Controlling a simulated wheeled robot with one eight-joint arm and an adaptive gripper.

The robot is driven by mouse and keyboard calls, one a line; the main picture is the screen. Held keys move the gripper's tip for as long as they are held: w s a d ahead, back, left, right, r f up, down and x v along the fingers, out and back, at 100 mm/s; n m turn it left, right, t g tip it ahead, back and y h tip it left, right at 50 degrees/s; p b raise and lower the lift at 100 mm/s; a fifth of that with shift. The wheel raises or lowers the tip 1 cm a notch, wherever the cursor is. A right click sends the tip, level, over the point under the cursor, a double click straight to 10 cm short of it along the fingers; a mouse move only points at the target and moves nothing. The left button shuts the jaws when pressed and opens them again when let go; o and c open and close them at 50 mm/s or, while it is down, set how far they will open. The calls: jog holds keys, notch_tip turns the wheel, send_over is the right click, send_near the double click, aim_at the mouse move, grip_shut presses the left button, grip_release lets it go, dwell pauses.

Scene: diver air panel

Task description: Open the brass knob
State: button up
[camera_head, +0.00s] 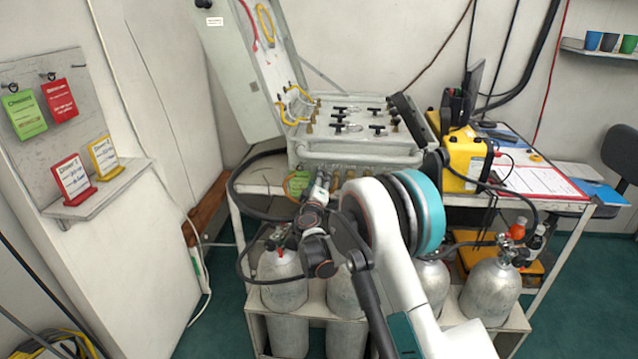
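The air panel (352,152) is a pale case with its lid raised, standing on the workbench. Several black-handled valves sit on its face, and small brass fittings (350,174) line its lower front edge. I cannot tell which brass piece is the knob; part of that row is hidden by my gripper. My gripper (321,180) is at the panel's front edge, left of the middle, pointing toward the brass fittings. Its fingertips are small and partly merged with the fittings, so I cannot tell whether it is open or shut, or touching anything.
Several grey cylinders (495,290) stand in a rack below the bench. A black hose (233,190) loops at the left. A yellow case (466,160) and clipboard (537,180) are at the right. A wall shelf (95,197) with cards is at far left.

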jog(key=s, duration=1.2)
jog(key=shift+a, duration=0.25)
